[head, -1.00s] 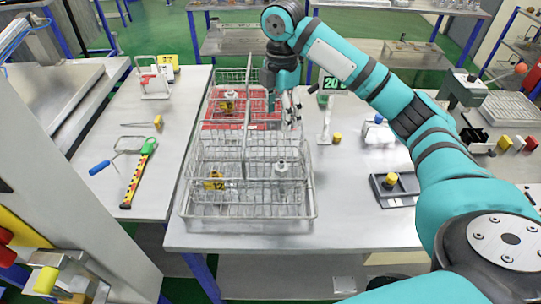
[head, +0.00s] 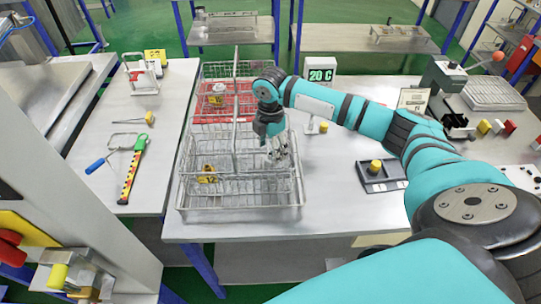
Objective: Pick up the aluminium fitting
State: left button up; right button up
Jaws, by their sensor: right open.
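A wire basket (head: 240,213) stands on the metal table, split into compartments. My right gripper (head: 278,158) is open and points down into its front right compartment. A small silver-grey fitting stood in that compartment in the earlier view. Now my gripper covers that spot, and I cannot tell the fitting from the fingers or whether they touch it. My left gripper is not in view.
A yellow number tag (head: 207,174) is in the front left compartment. The basket's back part has a red lining (head: 208,115). A green temperature display (head: 320,75) stands to the right, behind my arm. A dark tray (head: 382,182) lies farther right. The table front is clear.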

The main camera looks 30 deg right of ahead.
notch_tip(320, 180, down, 2)
jog(key=shift+d+f, duration=0.1)
jog(key=shift+f, duration=0.3)
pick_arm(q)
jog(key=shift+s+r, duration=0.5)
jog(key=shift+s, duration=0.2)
pick_arm(e)
jog(key=c, duration=1.2)
